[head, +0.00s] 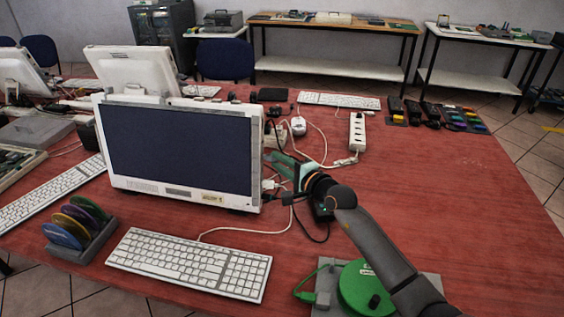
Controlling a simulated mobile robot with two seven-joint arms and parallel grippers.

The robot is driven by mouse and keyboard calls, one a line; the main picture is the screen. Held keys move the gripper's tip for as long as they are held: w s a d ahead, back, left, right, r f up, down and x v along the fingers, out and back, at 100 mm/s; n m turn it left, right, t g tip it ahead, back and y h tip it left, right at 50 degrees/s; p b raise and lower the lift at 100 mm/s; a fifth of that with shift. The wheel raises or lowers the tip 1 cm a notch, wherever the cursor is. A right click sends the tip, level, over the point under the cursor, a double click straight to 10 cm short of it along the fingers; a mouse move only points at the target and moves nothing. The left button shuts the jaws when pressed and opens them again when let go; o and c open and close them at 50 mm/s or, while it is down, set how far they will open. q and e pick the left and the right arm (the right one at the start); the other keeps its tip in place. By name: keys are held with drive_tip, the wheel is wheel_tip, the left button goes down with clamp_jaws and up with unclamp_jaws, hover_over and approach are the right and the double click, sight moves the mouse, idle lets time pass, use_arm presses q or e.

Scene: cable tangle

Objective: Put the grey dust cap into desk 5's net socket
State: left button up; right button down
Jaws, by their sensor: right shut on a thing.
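My right gripper (275,178) is just right of the monitor's right edge, among cables and plugs. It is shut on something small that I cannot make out. The grey dust cap cannot be told apart here, and no net socket shows clearly; the monitor and my gripper hide part of that area. My left gripper is not in view.
A white power strip (357,132) and a mouse (298,126) lie behind my gripper. A keyboard (190,262) and a disc rack (82,240) are in front. A green reel (362,286) lies near my right arm.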

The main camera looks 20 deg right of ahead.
drive_tip(key=shift+w+a, duration=0.3)
drive_tip(key=shift+a, duration=0.2)
drive_tip(key=c, duration=0.7)
unclamp_jaws()
drive_tip(key=shift+s+d, duration=0.1)
drive_tip(key=shift+s, duration=0.25)
drive_tip(key=v, duration=1.2)
drive_tip(key=shift+w, duration=0.1)
